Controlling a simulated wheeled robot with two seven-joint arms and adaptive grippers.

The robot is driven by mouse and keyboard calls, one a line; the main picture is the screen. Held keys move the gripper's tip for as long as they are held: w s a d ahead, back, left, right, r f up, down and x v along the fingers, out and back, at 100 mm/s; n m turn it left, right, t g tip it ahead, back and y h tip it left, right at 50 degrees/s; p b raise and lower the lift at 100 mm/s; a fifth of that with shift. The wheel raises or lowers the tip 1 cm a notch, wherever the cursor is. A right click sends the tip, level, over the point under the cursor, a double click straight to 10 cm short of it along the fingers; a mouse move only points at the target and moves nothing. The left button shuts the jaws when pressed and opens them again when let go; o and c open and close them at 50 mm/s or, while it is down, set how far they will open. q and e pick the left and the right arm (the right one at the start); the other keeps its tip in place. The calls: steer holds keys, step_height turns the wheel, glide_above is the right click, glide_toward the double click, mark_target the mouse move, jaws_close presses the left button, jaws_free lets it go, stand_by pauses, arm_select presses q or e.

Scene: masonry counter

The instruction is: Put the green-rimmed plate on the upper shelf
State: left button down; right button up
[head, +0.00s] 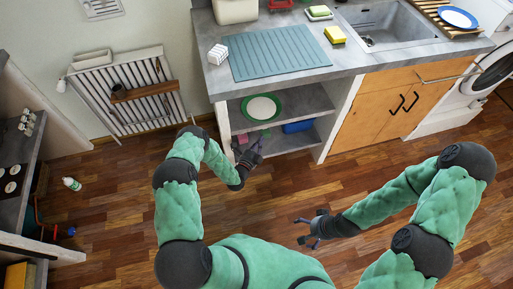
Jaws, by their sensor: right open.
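The green-rimmed plate (262,108) has a pale centre and lies on the upper shelf (307,101) of the open cabinet under the counter, towards its left side. My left gripper (249,150) is in front of the cabinet's left part, below the plate and apart from it in the picture. Its fingers are small and dark, and I cannot tell whether they are open or shut. My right gripper (305,230) is open and empty, over the wooden floor in front of the cabinet.
A blue item (297,127) lies on the lower shelf at the right. On the counter are a ribbed teal mat (278,52), a yellow sponge (335,35) and a sink (385,22). A blue-rimmed plate (458,17) sits on a wooden rack. A bottle (71,184) lies on the floor at left.

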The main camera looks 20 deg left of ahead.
arm_select(q)
steer(key=shift+w+a+b, duration=0.25)
steer(key=shift+w+b, duration=0.2)
steer(key=shift+w, duration=0.85)
steer(key=shift+w+a+b, duration=0.3)
steer(key=shift+w+b, duration=0.2)
steer(key=shift+w, duration=0.8)
steer(key=shift+w+a+b, duration=0.25)
steer(key=shift+w+b, duration=0.2)
steer(key=shift+w, duration=0.85)
arm_select(e)
steer(key=shift+f, duration=1.6)
